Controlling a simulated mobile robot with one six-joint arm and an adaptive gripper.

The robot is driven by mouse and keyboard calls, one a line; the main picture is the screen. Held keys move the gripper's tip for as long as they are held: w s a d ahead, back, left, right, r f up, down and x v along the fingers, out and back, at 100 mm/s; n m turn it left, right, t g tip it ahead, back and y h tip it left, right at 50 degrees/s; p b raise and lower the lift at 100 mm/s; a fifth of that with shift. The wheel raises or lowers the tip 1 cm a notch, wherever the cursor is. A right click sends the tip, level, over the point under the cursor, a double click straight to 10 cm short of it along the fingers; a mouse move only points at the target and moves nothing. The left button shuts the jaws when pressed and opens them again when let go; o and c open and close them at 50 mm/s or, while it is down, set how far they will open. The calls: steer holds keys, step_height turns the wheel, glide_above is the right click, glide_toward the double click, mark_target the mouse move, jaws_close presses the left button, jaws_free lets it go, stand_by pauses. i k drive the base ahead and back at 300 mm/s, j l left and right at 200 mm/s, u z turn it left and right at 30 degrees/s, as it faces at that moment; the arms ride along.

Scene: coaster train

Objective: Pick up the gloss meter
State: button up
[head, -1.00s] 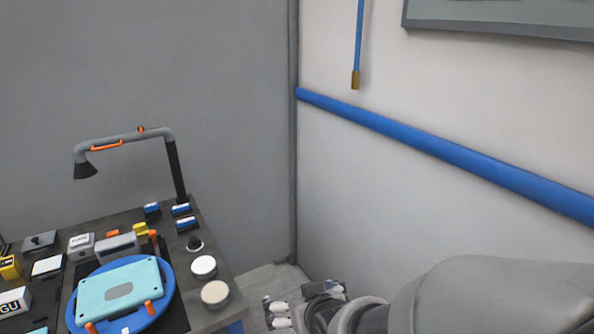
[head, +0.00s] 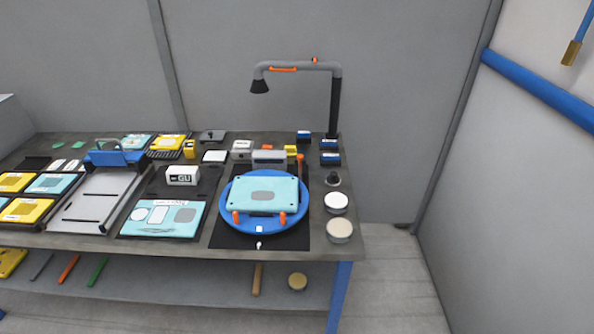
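A small white box with dark lettering that seems to read "GU" (head: 181,175) looks like the gloss meter. It sits on the workbench (head: 345,247), left of a blue round turntable (head: 229,222) and just behind a light-blue panel (head: 160,222) with white and grey patches. Nothing covers it from this view. My gripper and arm are not in view.
The turntable holds a light-blue plate (head: 285,190) between orange clamps. A grey lamp arm (head: 305,67) rises behind it. A metal tray with a blue handle (head: 112,153) stands left. Round tins (head: 339,230) sit near the right edge. Floor right of the bench is clear.

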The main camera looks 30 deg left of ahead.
mark_target(176, 176)
steer(key=u, duration=1.6)
steer(key=i+j, duration=2.05)
steer(key=j, duration=0.15)
